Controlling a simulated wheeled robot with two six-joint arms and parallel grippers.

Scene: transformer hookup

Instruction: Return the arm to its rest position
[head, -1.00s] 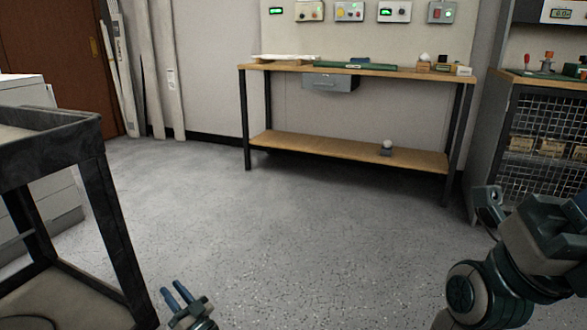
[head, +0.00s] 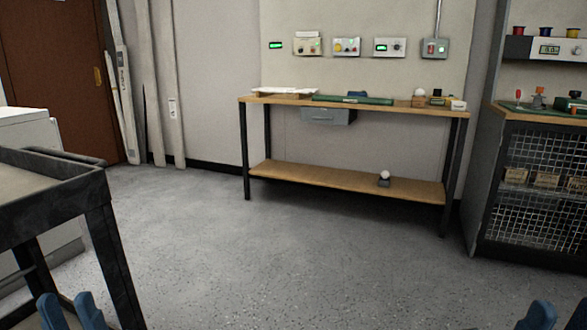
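My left gripper (head: 70,312) is at the bottom left of the head view, in front of the dark cart. Its two blue fingers stand upright and apart, with nothing seen between them. The rest of that arm is below the picture. Of my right gripper, a blue fingertip (head: 540,316) shows at the bottom right corner, with a darker piece at the picture's edge. Most of it is cut off, so its opening is not clear. Both are far in front of the workbench.
A dark cart (head: 103,240) stands close at the left. A wooden workbench (head: 225,100) with a lower shelf (head: 330,180) stands at the back wall, control boxes above it. A mesh-front cabinet (head: 486,185) is at the right. The floor (head: 300,265) between is clear.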

